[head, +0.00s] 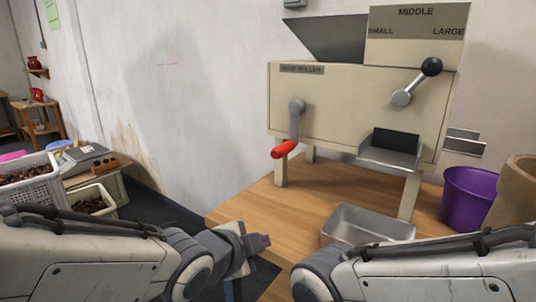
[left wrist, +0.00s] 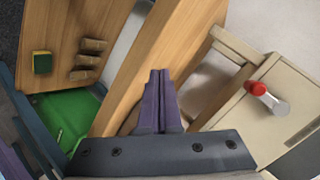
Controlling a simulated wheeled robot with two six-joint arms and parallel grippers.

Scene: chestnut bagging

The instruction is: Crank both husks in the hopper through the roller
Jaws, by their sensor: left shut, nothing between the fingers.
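The cream roller machine (head: 345,100) stands on the wooden table. Its crank hangs down from the left of the front panel, with a red handle (head: 285,149) at the lower end; the handle also shows in the left wrist view (left wrist: 257,88). The dark hopper (head: 325,38) is on top; its inside is hidden, so I see no husks. A lever with a black knob (head: 431,67) tilts up right towards LARGE. My left gripper (head: 265,242) is shut and empty, below and apart from the red handle; its purple fingers meet in the left wrist view (left wrist: 160,75). My right gripper is out of view.
A metal tray (head: 345,222) sits below the machine's chute (head: 390,157), partly behind my right arm. A purple bucket (head: 467,197) and a brown container stand at right. Crates of chestnuts (head: 35,170) are at left. A green-and-yellow sponge (left wrist: 42,62) shows in the left wrist view.

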